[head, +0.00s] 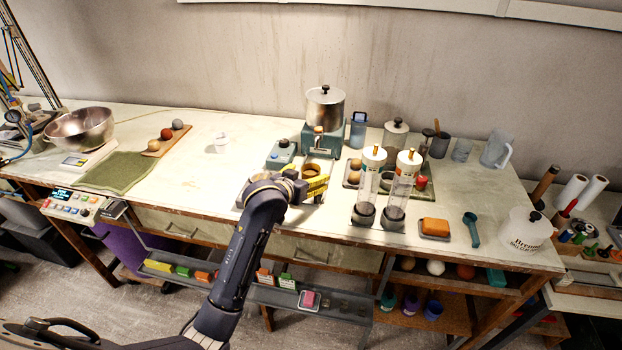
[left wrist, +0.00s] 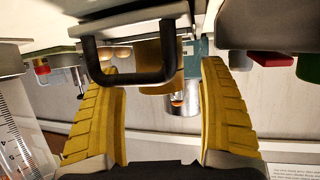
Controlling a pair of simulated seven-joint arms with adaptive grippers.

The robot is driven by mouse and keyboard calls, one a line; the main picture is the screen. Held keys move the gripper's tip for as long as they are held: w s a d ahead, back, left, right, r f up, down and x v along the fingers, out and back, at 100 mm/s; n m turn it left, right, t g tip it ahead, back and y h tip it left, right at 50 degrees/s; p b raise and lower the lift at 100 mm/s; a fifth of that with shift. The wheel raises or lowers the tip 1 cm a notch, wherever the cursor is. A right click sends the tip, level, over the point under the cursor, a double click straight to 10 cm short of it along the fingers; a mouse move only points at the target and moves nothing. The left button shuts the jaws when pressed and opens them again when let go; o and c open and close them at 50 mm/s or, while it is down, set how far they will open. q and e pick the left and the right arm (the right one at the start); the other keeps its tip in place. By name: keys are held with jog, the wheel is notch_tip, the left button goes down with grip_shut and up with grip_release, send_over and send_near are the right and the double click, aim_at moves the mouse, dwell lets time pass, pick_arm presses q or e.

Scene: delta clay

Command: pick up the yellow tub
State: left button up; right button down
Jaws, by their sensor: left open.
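The yellow tub (head: 311,167) stands on the worktable in front of the teal machine, partly hidden by my left gripper in the head view. My left gripper (head: 317,184) has yellow ribbed fingers and is open, reaching in low from the front, close to the tub. In the left wrist view the picture is upside down. An ochre surface that looks like the tub (left wrist: 151,57) shows beyond the gap between the open fingers (left wrist: 163,78), partly hidden by a black handle. I cannot tell whether a finger touches it. My right gripper is not in view.
A black handle (left wrist: 128,81) crosses the wrist view near the fingertips. Two clear cylinders with white caps (head: 367,185) stand to the right of the gripper. The teal machine with a metal pot (head: 325,107) stands behind. The tabletop left of the gripper is mostly clear.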

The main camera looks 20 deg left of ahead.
pick_arm(q)
jog(key=shift+x, duration=1.45)
jog(key=c, duration=1.4)
jog(key=shift+r, duration=0.1)
